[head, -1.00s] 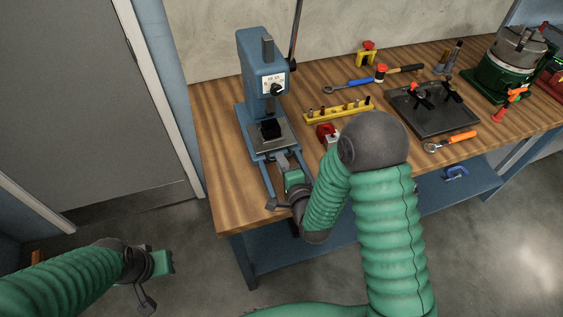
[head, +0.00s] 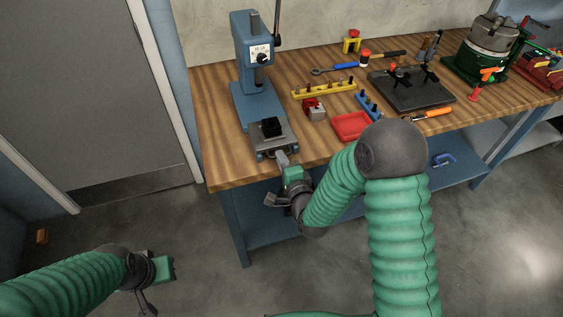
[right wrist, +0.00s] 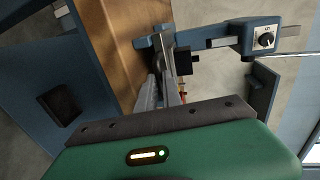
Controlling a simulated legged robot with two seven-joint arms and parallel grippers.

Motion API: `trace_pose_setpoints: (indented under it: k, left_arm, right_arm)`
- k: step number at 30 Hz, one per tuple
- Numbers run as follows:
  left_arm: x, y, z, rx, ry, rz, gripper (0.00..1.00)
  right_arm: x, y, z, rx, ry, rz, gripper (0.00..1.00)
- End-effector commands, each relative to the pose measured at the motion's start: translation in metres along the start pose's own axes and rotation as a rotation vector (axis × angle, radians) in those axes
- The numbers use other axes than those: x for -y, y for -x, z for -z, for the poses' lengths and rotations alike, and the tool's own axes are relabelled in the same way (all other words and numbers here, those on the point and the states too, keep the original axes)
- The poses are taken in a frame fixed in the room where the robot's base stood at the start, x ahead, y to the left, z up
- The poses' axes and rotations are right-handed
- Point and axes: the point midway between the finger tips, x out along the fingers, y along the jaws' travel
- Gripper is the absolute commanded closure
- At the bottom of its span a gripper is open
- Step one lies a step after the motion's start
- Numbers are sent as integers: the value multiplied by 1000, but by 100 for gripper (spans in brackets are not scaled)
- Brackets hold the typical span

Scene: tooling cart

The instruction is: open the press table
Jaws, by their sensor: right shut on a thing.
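The blue press (head: 254,50) stands upright at the left end of the wooden bench. Its grey press table (head: 262,148), with a black block (head: 271,127) on it, sits out in front of the column, near the bench's front edge. My right gripper (head: 281,159) is shut on the front of the press table; its fingers hide the exact part held. In the right wrist view, the fingers (right wrist: 160,92) reach to the table's front, with the black block (right wrist: 184,61) beyond. My left gripper (head: 163,270) hangs over the floor at lower left, away from the bench; its jaw opening is unclear.
Right of the press are a yellow rack (head: 323,89), a red and grey item (head: 314,109), a red tray (head: 351,126) and a dark plate (head: 411,90). My right arm crosses the bench's front edge.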

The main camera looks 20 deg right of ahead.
Motion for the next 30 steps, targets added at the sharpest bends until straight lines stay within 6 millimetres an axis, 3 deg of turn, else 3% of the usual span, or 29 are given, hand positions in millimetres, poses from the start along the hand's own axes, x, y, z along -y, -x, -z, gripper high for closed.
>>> trace_pose_setpoints:
  k: [4,5,10,20,23,28,30]
  left_arm:
    - [0,0,0,0,0,0,76]
    - [0,0,0,0,0,0,76]
    - [0,0,0,0,0,0,76]
    - [0,0,0,0,0,0,76]
    - [0,-1,0,0,0,0,76]
    - [0,-2,-1,0,0,0,76]
    - [0,33,7,1,0,0,76]
  right_arm:
    - [-2,0,4,-10,0,-5,100]
    - [-2,0,4,-10,0,-5,89]
    - [-1,1,3,-7,0,-3,68]
    - [0,4,0,-2,0,-1,68]
    - [-1,17,0,-1,0,-3,68]
    - [-1,62,2,-2,1,-4,68]
    - [10,70,1,-1,-2,-11,68]
